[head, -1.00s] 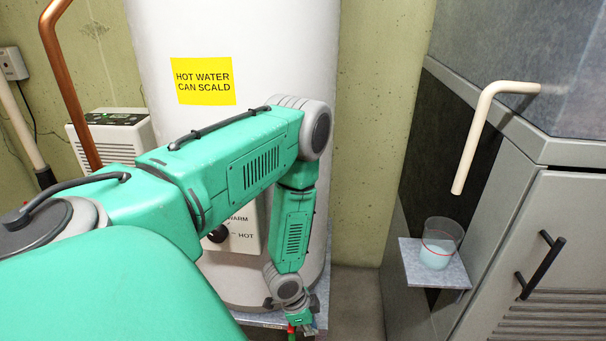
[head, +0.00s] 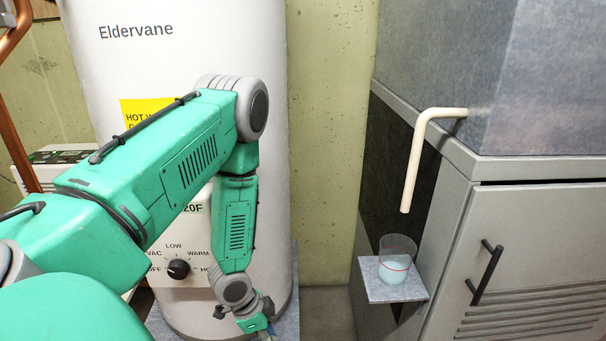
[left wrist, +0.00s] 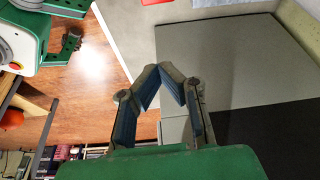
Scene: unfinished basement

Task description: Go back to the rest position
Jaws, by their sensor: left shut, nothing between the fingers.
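My left arm comes in from the left and bends down in front of the white water heater (head: 200,50). Its gripper (head: 264,329) is at the bottom edge of the head view, partly cut off, low in front of the heater. In the left wrist view my left gripper (left wrist: 167,72) has its fingertips together with nothing between them. My right gripper is not in the head view. A dark claw on a green and white body (left wrist: 22,35) at the upper left of the wrist view may be my right gripper; its state is unclear.
The heater's dial (head: 178,268) is beside my left arm. At right, a cup (head: 397,268) with a red line and pale liquid stands on a small shelf (head: 385,295) under a cream pipe (head: 418,160). A grey cabinet (head: 540,240) is further right. A copper pipe (head: 15,40) is at left.

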